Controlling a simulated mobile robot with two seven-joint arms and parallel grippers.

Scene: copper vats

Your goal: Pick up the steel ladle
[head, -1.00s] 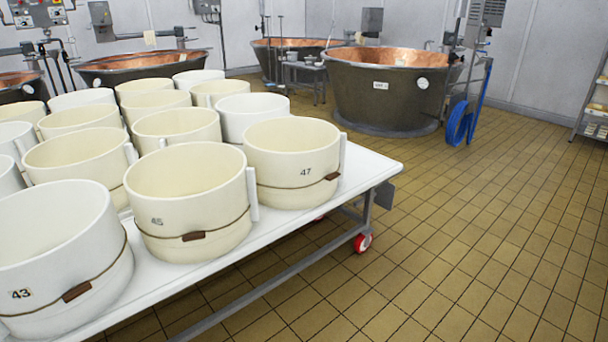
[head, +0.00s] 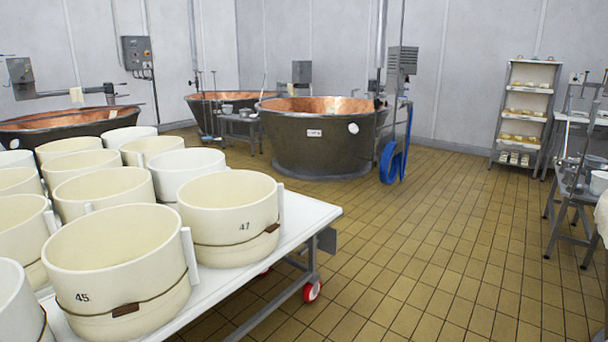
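I cannot make out the steel ladle for certain in the head view. A small steel stand (head: 240,133) between the copper vats holds pots, and a thin upright rod rises near it, too small to identify. Neither of my grippers is in view.
A white wheeled table (head: 312,212) full of cream moulds (head: 228,218) fills the left foreground. A shelf rack (head: 526,112) stands at the back right. The tiled floor (head: 440,240) between is clear.

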